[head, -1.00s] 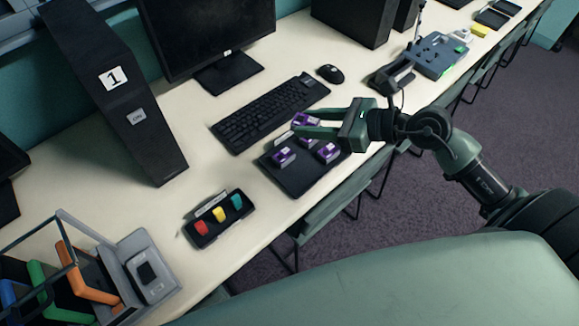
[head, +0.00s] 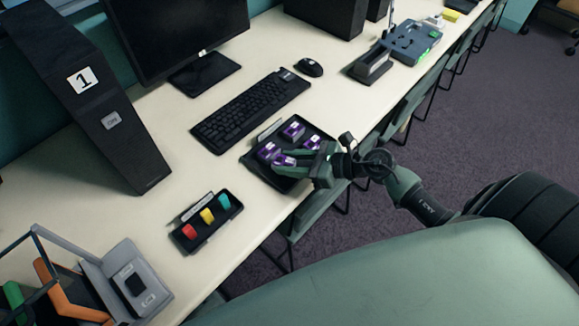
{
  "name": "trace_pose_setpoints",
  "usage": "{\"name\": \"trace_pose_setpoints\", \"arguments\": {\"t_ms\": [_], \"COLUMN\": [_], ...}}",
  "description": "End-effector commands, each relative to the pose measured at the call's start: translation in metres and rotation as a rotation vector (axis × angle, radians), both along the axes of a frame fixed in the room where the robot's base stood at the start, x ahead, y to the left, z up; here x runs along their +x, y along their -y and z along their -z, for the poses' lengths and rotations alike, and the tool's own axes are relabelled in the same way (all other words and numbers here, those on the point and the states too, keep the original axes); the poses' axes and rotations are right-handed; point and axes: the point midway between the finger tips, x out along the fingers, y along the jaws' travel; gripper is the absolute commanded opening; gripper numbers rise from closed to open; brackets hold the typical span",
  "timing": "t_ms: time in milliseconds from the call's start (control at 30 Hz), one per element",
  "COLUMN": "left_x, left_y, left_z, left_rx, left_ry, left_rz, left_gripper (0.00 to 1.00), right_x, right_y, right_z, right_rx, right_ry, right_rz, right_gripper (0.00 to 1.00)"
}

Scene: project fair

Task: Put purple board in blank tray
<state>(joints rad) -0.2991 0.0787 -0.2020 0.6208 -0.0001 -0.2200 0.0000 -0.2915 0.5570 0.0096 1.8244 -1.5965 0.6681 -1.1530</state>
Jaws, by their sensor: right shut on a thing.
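My right gripper (head: 288,159) reaches in from the right and is shut on a purple board (head: 284,160), low over the near part of a black tray (head: 263,175). I cannot tell whether this board touches the tray. Other purple boards sit in the same tray: one at the left (head: 267,150), one at the back (head: 294,130) and one at the right (head: 312,142), partly hidden by the gripper. A pale label strip (head: 269,130) stands at the tray's back left edge; its text is too small to read. My left gripper is out of view.
A small black tray (head: 196,244) with red, yellow and green pieces lies to the left. A keyboard (head: 250,110) and mouse (head: 309,67) lie behind. A wire-framed rack (head: 50,262) and grey device (head: 130,280) stand front left. The table's front edge is close to the gripper.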

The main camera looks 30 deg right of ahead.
Motion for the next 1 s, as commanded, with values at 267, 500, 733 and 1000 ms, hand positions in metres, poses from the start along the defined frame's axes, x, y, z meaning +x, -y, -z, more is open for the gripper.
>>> {"name": "trace_pose_setpoints", "arguments": {"t_ms": [267,500,733,1000], "left_x": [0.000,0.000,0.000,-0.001], "left_y": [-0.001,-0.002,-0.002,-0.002], "left_z": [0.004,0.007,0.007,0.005], "left_rx": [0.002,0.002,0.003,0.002], "left_ry": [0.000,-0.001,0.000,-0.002], "left_rz": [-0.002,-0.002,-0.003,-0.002], "left_gripper": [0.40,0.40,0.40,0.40], "right_x": [0.001,0.000,0.000,0.000], "right_y": [0.000,0.000,0.000,0.000], "right_z": [0.019,0.022,0.022,0.020], "right_rx": [0.001,0.001,0.000,0.001], "right_ry": [0.002,0.002,0.001,0.002], "right_rz": [0.001,0.001,0.001,0.001], "right_gripper": [0.00,0.00,0.58,0.58]}}
